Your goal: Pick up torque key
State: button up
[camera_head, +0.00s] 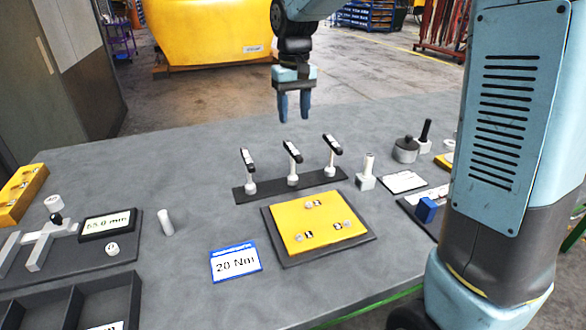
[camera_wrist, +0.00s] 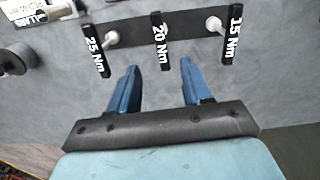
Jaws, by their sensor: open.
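Three torque keys with black T-handles and pale shafts stand in a row on a dark rack strip (camera_head: 318,183). In the wrist view their handles read 25 Nm (camera_wrist: 96,52) at left, 20 Nm (camera_wrist: 159,42) in the middle and 15 Nm (camera_wrist: 230,42) at right. The middle key (camera_head: 293,152) also shows in the head view, where its label is too small to read. My gripper (camera_head: 294,114) is open and empty above the table, beyond the row. In the wrist view its fingers (camera_wrist: 159,72) straddle the line of the 20 Nm key, without touching it.
A card reading 20 Nm (camera_head: 235,262) lies by a yellow plate (camera_head: 330,236) in front of the rack. A white post (camera_head: 367,175) and a grey round weight (camera_head: 405,151) stand to the right. The table behind the rack is clear at left.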

aim_at(292, 148)
notch_tip(292, 148, down, 8)
jog(key=shift+f, duration=0.1)
jog(key=shift+w+a+f, duration=0.1)
jog(key=shift+w+f, duration=0.05)
jog(key=shift+f, duration=1.25)
jog(key=shift+w+a+f, duration=0.1)
jog(key=shift+w+f, duration=0.05)
jog(key=shift+f, duration=1.2)
grip_shut()
